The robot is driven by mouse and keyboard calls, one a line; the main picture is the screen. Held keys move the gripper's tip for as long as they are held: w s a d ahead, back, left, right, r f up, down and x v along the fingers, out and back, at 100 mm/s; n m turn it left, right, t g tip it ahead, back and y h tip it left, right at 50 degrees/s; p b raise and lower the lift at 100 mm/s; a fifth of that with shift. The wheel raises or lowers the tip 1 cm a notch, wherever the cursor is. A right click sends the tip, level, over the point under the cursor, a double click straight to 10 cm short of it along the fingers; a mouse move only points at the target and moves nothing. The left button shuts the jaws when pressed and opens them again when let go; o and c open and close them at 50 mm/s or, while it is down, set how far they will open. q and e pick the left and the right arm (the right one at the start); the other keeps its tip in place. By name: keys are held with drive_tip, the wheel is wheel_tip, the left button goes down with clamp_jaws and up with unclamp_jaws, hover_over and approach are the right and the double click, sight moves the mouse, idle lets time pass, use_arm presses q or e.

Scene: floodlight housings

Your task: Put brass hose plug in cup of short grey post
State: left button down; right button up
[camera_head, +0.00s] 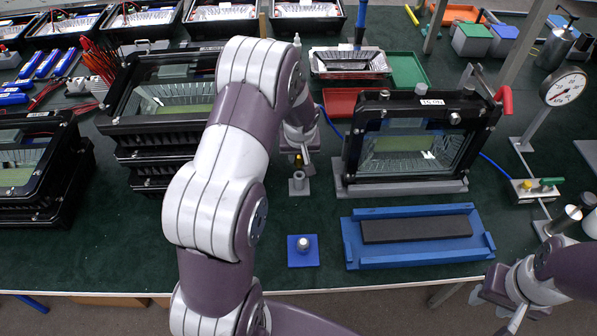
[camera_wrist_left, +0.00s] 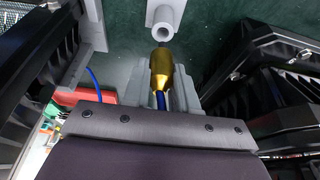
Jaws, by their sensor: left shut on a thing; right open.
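The brass hose plug (camera_wrist_left: 161,72) is held between the fingers of my left gripper (camera_wrist_left: 160,92) in the left wrist view. A short grey post (camera_wrist_left: 165,20) with a round open cup stands just beyond the plug's tip; whether they touch is unclear. In the head view the short grey post (camera_head: 299,186) stands on the green table, with my left gripper (camera_head: 298,150) just behind and above it, partly hidden by my left arm. My right gripper (camera_head: 511,305) is open and empty at the lower right, off the table's front edge.
A framed floodlight housing (camera_head: 420,140) stands on a grey base to the right, and stacked black housings (camera_head: 165,110) stand to the left. A blue tray (camera_head: 358,262) and a blue square plate (camera_head: 293,262) with a silver knob lie in front. A pressure gauge (camera_head: 565,89) stands at right.

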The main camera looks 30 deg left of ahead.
sight(299, 165)
use_arm(q)
drive_tip(key=f, duration=0.4)
drive_tip(key=shift+w+d+f, duration=0.1)
drive_tip(key=shift+w+f, duration=0.1)
drive_tip(key=shift+f, duration=0.05)
drive_tip(key=shift+s, duration=0.1)
drive_tip(key=shift+f+b, duration=0.15)
drive_tip(key=shift+b, duration=0.3)
drive_tip(key=c, duration=0.9)
unclamp_jaws()
